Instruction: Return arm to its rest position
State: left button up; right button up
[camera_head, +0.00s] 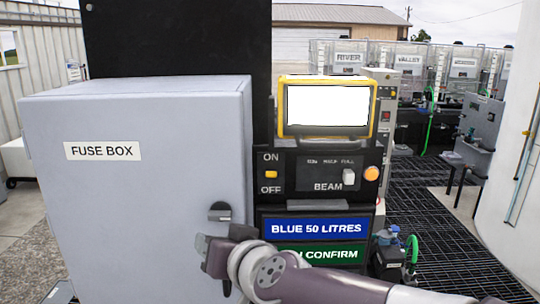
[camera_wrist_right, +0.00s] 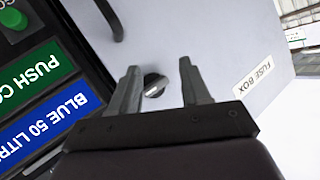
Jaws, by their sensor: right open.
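My right arm (camera_head: 330,286) comes in from the lower right in the head view, across the front of the control panel. Its gripper (camera_head: 212,250) is by the lower right part of the grey fuse box (camera_head: 130,210), just below the box's dark latch knob (camera_head: 220,211). In the right wrist view the gripper (camera_wrist_right: 157,85) has its two fingers apart with nothing held between them. The knob (camera_wrist_right: 154,85) shows in the gap between the fingers; I cannot tell whether they touch it. The fuse box door looks shut. My left gripper is not in view.
The control panel has an ON/OFF switch (camera_head: 271,174), a BEAM slider (camera_head: 348,176), an orange button (camera_head: 371,174) and a blank screen (camera_head: 327,106). A blue sign (camera_head: 316,228) and a green sign (camera_head: 345,254), partly hidden by my arm, are below. Dark grating (camera_head: 450,225) lies to the right.

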jog(key=s+d+f+g+h+b, duration=0.1)
jog(key=d+f+g+b, duration=0.15)
jog(key=f, duration=0.65)
jog(key=s+d+f+g+h+b, duration=0.15)
jog(key=d+f, duration=0.25)
jog(key=f, duration=0.6)
pick_arm(q)
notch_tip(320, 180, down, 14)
jog(key=b, duration=0.8)
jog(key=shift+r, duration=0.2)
pick_arm(e)
jog(key=s+d+f+m+g+h, duration=0.1)
jog(key=s+d+f, duration=0.4)
jog(key=d+f, duration=0.5)
jog(key=s+d+f+g+h, duration=0.4)
jog(key=s+d+f+g, duration=0.1)
jog(key=d+f, duration=0.5)
notch_tip(320, 180, down, 3)
jog(key=shift+s+d+r+m, duration=0.1)
jog(key=shift+s+d+m, duration=0.15)
jog(key=shift+s+m, duration=0.25)
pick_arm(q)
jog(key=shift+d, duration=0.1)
pick_arm(e)
jog(key=shift+s, duration=0.15)
